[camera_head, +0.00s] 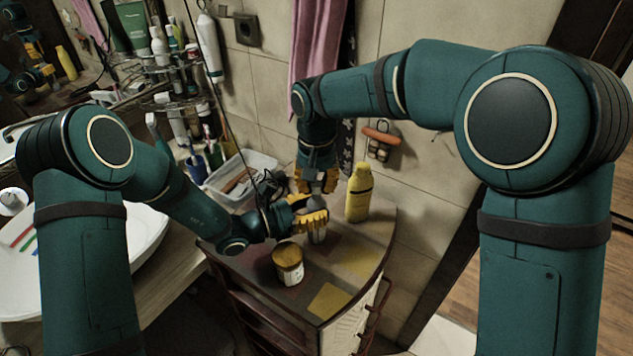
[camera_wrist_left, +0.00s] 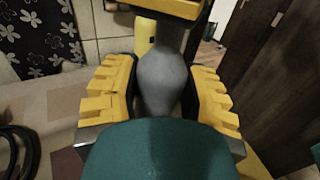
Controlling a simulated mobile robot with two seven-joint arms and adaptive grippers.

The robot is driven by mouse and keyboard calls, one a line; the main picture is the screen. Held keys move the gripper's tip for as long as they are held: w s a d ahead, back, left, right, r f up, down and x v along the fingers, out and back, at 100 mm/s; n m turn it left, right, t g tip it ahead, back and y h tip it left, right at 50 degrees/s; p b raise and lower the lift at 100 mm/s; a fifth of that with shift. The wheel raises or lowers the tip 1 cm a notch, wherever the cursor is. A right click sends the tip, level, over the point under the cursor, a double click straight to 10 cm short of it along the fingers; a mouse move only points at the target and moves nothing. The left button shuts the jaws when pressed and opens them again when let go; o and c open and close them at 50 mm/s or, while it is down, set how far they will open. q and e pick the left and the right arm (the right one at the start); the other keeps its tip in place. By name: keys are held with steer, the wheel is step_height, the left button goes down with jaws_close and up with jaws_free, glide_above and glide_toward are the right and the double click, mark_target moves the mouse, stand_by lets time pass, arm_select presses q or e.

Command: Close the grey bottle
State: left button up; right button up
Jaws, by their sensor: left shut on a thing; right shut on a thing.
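The grey bottle (camera_head: 316,203) stands upright over the cabinet top, and its rounded body shows in the left wrist view (camera_wrist_left: 163,80). My left gripper (camera_head: 306,212) is shut around this body, one yellow finger pad on each side. My right gripper (camera_head: 317,182) points down from above, directly over the bottle's neck. It is shut on a small piece at the top, apparently the cap, mostly hidden by the fingers. I cannot tell whether the cap sits fully on the neck.
A yellow bottle (camera_head: 359,193) stands close to the right of the grippers. A jar with a yellowish lid (camera_head: 288,262) stands in front. A clear plastic bin (camera_head: 240,172) is at the back left. The cabinet top (camera_head: 365,262) has free room at the front right.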

steer(key=shift+f, duration=0.5)
steer(key=m, duration=0.6)
steer(key=shift+m, duration=0.3)
stand_by(0.8)
steer(key=o, duration=0.7)
steer(key=shift+c, duration=0.2)
steer(key=shift+r, duration=0.1)
steer(key=shift+r, duration=2.2)
